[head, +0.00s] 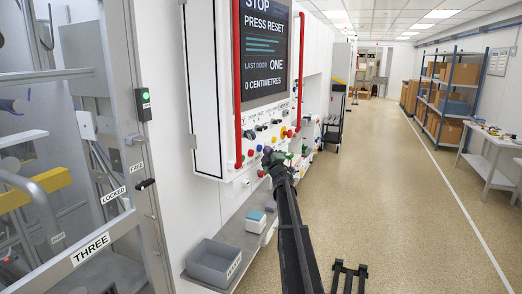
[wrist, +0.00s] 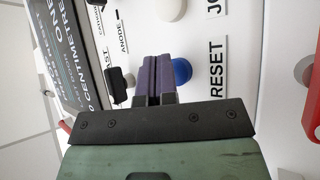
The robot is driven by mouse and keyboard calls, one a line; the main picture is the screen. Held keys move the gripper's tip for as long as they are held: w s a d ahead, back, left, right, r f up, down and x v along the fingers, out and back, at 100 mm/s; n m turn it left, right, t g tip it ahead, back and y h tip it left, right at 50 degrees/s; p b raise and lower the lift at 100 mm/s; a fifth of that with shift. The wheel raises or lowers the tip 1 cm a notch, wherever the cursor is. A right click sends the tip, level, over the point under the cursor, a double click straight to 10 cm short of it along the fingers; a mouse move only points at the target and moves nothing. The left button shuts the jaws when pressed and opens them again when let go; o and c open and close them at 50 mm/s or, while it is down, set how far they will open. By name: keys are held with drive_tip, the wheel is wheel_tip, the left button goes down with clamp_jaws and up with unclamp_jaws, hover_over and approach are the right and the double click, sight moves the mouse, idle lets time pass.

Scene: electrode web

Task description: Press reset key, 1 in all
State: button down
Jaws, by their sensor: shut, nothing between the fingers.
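The control panel (head: 212,120) stands on the left in the head view. Its screen (head: 266,45) reads STOP, PRESS RESET, LAST DOOR ONE, 0 CENTIMETRES. In the wrist view, a round blue key (wrist: 181,70) sits beside the label RESET (wrist: 217,68). My gripper (wrist: 157,78) is shut and empty, its purple fingers pointing at the panel. The fingertips lie just left of the blue key in the wrist view and overlap its edge. I cannot tell whether they touch it. In the head view my gripper (head: 270,160) is at the panel's lower part and hides some controls.
A black switch (wrist: 120,78) and a pale knob (wrist: 170,8) are close to the fingers. Red bars (head: 238,80) flank the panel's screen. A grey bin (head: 213,264) rests on the ledge below. A glazed door marked THREE (head: 91,249) is at left. The aisle floor is open at right.

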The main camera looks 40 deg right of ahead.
drive_tip(key=shift+w+a, duration=0.2)
drive_tip(key=shift+w, duration=0.25)
idle(0.6)
drive_tip(key=shift+s+d, duration=0.35)
drive_tip(key=shift+s, duration=0.45)
